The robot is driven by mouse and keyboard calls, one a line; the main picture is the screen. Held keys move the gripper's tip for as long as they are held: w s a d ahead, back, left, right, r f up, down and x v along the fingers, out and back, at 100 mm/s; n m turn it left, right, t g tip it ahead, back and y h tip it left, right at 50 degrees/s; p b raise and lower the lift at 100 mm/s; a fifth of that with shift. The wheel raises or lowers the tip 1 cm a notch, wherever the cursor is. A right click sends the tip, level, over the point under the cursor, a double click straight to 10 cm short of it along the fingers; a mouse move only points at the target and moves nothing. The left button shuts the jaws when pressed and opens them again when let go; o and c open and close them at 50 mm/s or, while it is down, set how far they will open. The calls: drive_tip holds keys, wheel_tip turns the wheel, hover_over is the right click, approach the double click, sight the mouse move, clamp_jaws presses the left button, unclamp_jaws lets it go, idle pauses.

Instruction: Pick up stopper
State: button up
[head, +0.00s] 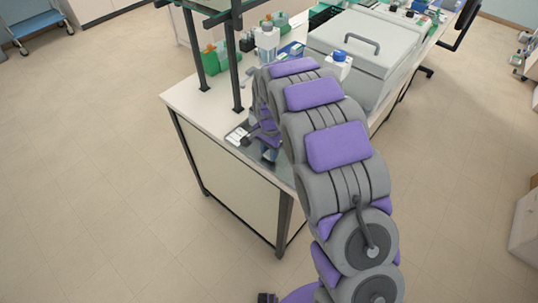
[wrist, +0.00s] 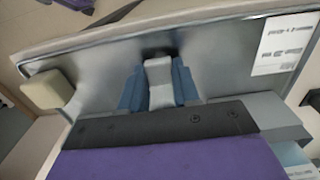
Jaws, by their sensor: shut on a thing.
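A pale grey-white piece with a narrowed middle, which I take to be the stopper (wrist: 160,92), shows in the wrist view between the two blue fingers of my gripper (wrist: 158,76). The fingers are shut on it from both sides. Its far end lies close to a shiny grey metal surface (wrist: 225,55), with a dark shadow there. I cannot tell whether it touches that surface.
A cream block (wrist: 46,90) sits at the left of the metal surface and a white printed card (wrist: 282,44) at the right. On the bench stand a large grey box (head: 345,72) with a handle, a blue-capped bottle (head: 339,66) and dark shelf posts (head: 238,75).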

drive_tip(key=c, duration=0.3)
drive_tip(key=shift+r, duration=0.1)
